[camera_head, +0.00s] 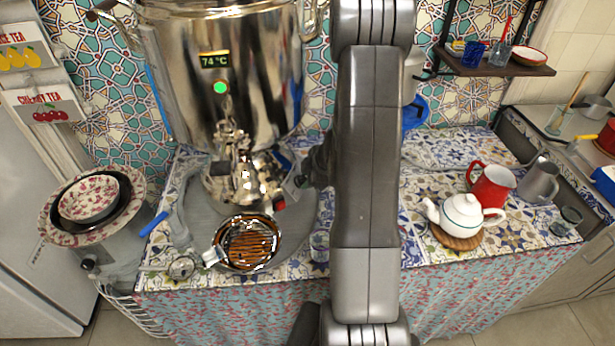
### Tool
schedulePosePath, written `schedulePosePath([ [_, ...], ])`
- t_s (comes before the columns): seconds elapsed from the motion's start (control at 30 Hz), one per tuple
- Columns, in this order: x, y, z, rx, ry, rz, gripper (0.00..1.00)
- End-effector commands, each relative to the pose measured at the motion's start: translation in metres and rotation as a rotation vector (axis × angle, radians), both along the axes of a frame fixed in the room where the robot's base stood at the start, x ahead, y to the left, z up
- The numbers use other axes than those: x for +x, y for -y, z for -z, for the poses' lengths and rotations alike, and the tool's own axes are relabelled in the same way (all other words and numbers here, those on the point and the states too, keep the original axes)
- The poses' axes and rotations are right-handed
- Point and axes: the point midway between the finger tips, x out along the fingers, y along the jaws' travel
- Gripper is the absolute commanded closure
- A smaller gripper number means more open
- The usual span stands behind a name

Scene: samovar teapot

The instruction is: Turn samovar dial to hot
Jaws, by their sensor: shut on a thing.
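The samovar (265,60) is a large shiny metal urn at the back left. Its small display (214,61) reads 74 °C, and a round green light (221,87) glows below it. My gripper (305,175) is at the right side of the samovar's lower part, mostly hidden behind my grey arm. It is shut on a small part there, which appears to be the dial (299,182). The dial's markings and setting are too small to read.
A round pan-like strainer with brown contents (248,243) sits before the samovar. Patterned bowls (88,197) are stacked at left. A white teapot (461,215), red mug (491,186) and grey pitcher (538,180) stand at right. A shelf (490,66) hangs above.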

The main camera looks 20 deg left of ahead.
Motion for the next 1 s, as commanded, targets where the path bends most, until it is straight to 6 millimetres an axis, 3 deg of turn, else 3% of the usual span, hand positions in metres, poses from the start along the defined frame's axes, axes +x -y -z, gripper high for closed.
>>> schedulePosePath([
  [0.33,0.0002,-0.0001,-0.0082,-0.002,-0.091,0.069,0.94],
  [1.0,0.0046,0.0004,-0.0021,0.001,-0.404,0.316,0.94],
])
